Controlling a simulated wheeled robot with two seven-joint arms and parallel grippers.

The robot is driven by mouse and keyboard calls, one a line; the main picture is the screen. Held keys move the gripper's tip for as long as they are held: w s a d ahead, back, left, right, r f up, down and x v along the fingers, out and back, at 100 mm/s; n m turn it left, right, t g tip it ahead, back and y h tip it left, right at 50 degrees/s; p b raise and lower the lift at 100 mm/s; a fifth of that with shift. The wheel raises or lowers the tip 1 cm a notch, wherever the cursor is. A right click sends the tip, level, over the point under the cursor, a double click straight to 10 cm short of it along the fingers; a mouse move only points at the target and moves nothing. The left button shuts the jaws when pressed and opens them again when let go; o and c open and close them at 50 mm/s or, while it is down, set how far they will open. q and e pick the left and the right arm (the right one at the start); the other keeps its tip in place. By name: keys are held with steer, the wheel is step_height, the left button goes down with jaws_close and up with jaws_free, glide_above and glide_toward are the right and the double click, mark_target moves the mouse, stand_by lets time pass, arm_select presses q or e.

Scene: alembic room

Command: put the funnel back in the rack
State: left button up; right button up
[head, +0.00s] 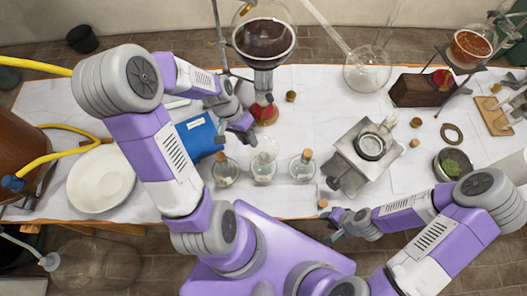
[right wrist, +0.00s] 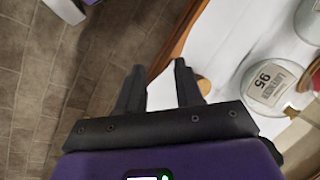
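The middle glass flask (head: 263,172) stands between two corked flasks on the white cloth. A clear shape above its neck may be the glass funnel (head: 266,143), but it is too faint to be sure. A small wooden rack (head: 493,117) with pale upright pieces stands at the far right of the table. My left gripper (head: 243,130) is above the table beside the blue box; its finger gap is unclear. My right gripper (head: 335,230) is low at the table's front edge. In the right wrist view its fingers (right wrist: 160,85) are apart, with nothing visible between them.
The blue box (head: 199,137) and white bowl (head: 101,179) are on the left. A metal burner-like device (head: 362,155) stands right of the flasks. A tall stand with a dark vessel (head: 264,42) is behind. A labelled jar (right wrist: 268,82) shows beside my right gripper.

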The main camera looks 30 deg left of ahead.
arm_select(q)
jaws_close()
steer(key=shift+r, duration=0.1)
step_height(320, 180, up, 12)
steer(key=p, duration=0.9)
steer(key=shift+p, duration=0.3)
stand_by(0.4)
